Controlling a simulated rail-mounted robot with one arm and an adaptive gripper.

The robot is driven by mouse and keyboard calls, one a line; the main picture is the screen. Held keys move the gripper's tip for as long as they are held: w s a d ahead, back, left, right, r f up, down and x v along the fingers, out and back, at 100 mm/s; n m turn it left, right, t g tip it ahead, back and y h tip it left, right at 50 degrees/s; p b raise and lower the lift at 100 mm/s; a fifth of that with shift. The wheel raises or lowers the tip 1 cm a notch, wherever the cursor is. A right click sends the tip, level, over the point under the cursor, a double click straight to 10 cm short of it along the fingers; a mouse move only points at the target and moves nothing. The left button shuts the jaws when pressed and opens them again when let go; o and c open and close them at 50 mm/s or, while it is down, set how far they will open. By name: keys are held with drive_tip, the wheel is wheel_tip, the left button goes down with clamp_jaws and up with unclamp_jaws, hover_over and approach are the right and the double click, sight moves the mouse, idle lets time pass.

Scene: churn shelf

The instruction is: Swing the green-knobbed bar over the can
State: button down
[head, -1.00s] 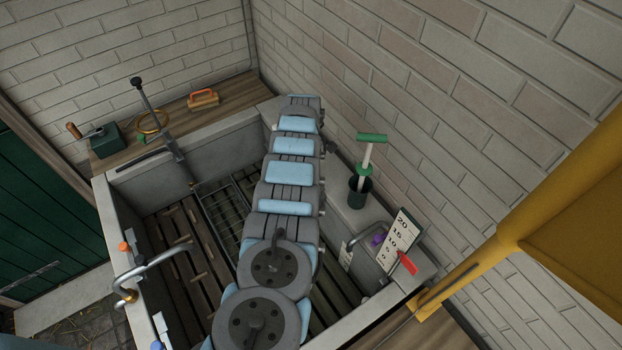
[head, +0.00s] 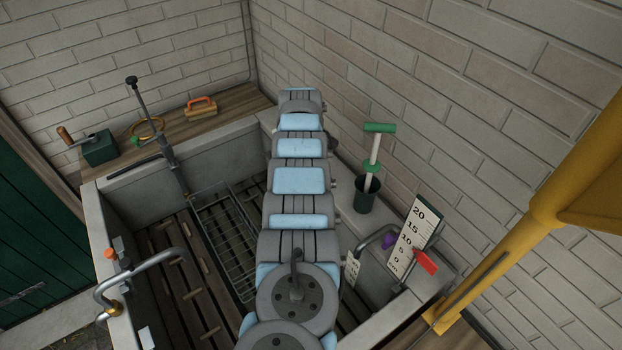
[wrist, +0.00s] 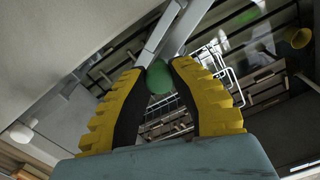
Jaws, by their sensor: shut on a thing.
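In the wrist view, the yellow-padded fingers of my gripper (wrist: 159,68) are closed on a round green knob (wrist: 159,79). Grey metal bars (wrist: 168,32) run up and away from just beyond the knob; how they join it is hidden. In the head view my own arm stretches over the stone trough and hides my gripper, the knob and most of the bar. I cannot make out the can in either view.
The stone trough (head: 235,150) has a slatted floor and a wire rack (head: 222,235). A green-handled plunger (head: 375,150) stands in a dark cup on the right ledge, near a scale board (head: 412,238). A bent pipe (head: 140,268) rises at the left wall. A yellow post (head: 530,215) stands right.

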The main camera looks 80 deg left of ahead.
drive_tip(key=shift+s+d+f+n+b, duration=0.1)
drive_tip(key=shift+s+d+n+b, duration=0.15)
drive_tip(key=shift+n+b, duration=0.25)
drive_tip(key=shift+s+d+n+b, duration=0.2)
drive_tip(key=shift+d+n, duration=0.3)
drive_tip(key=shift+n, duration=0.3)
drive_tip(key=shift+s+d+n+b, duration=0.2)
drive_tip(key=shift+d+n, duration=0.25)
drive_tip(key=shift+n, duration=0.35)
drive_tip(key=c, duration=0.8)
unclamp_jaws()
drive_tip(key=shift+d, duration=0.1)
wheel_tip(320, 180, up, 12)
